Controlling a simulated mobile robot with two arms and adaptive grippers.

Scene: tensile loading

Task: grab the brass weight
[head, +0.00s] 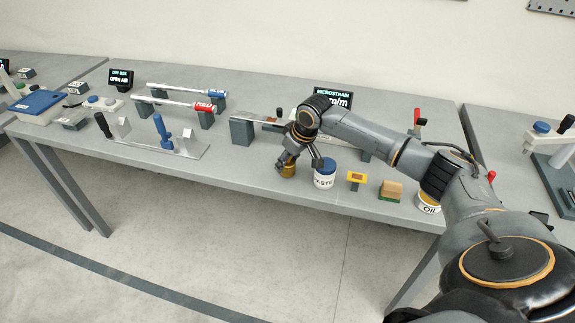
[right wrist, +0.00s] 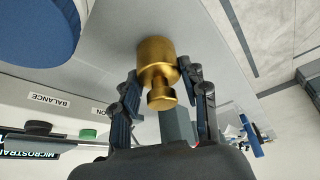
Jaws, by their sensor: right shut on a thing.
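The brass weight (head: 288,170) is a small golden cylinder with a knob, near the front edge of the grey table, left of the paste jar. In the right wrist view the brass weight (right wrist: 157,68) sits between the fingers, its knob toward the palm. My right gripper (head: 297,158) is shut on it; its two fingers also show in the right wrist view (right wrist: 160,92), one on each side of the knob. I cannot tell whether the weight touches the table. My left gripper is in neither view.
A blue-lidded paste jar (head: 325,174) stands close right of the weight. Further right are a yellow device (head: 356,179), a wooden block (head: 391,190) and an oil jar (head: 428,205). A clamp fixture (head: 160,141) stands left. The table (head: 236,172) is clear between them.

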